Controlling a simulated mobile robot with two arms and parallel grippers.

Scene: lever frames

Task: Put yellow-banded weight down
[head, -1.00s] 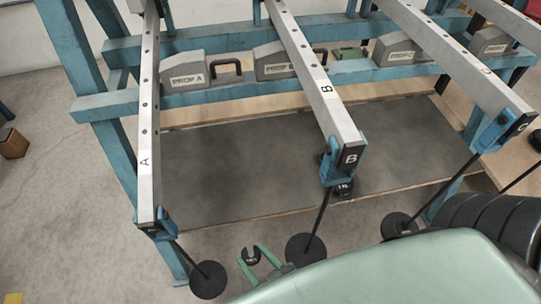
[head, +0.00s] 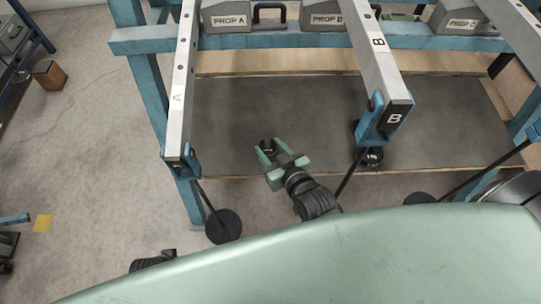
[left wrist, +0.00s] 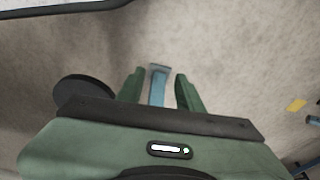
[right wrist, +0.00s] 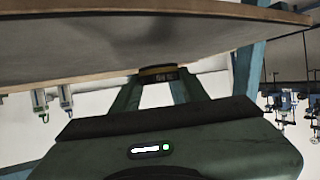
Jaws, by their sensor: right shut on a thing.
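The yellow-banded weight (right wrist: 158,74) is small, dark and round, with a yellow band and a label, and sits between my right gripper's fingertips in the right wrist view. In the head view the weight (head: 268,148) looks dark, its band not readable. My right gripper (head: 267,153) is shut on it, over the grey shelf board (head: 240,110) near its front edge. I cannot tell whether the weight touches the board. My left gripper (left wrist: 158,88) is open and empty in the left wrist view, with floor and a blue post beyond it.
Lever A (head: 180,90) and lever B (head: 380,55) reach over the board, with black rods and discs hanging from them. Another dark weight (head: 371,158) is below lever B's end. Grey prop boxes (head: 330,17) stand on the blue beam behind.

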